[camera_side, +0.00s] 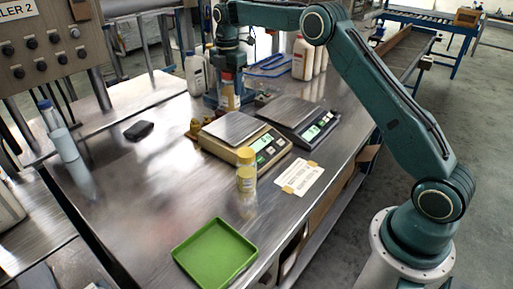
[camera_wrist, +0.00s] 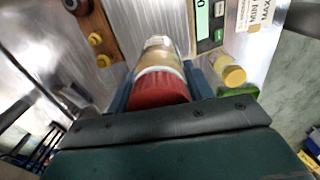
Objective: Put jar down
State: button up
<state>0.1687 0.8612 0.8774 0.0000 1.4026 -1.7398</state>
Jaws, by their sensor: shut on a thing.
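My gripper (camera_side: 229,88) points down behind the beige scale in the side view. It is shut on a jar (camera_side: 229,101) with an amber-brown body. In the wrist view the jar (camera_wrist: 157,60) shows its red lid (camera_wrist: 160,88) towards me, between the two fingers of my gripper (camera_wrist: 160,80). The jar looks upright. I cannot tell whether its base touches the steel table (camera_side: 150,185), as its lower part is partly hidden behind the scale.
A beige scale (camera_side: 222,128) and a dark scale (camera_side: 293,112) stand close by. A yellow-lidded jar (camera_side: 246,178) stands before the beige scale. A green tray (camera_side: 215,252) is at the front, white bottles (camera_side: 302,57) behind. The table's left middle is mostly clear.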

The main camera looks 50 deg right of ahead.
aim_at(228, 71)
jog(key=shift+f, duration=4)
jog(key=shift+f, duration=0.1)
jog(key=o, duration=1.1)
notch_tip(228, 71, up, 11)
jog(key=shift+r, duration=0.6)
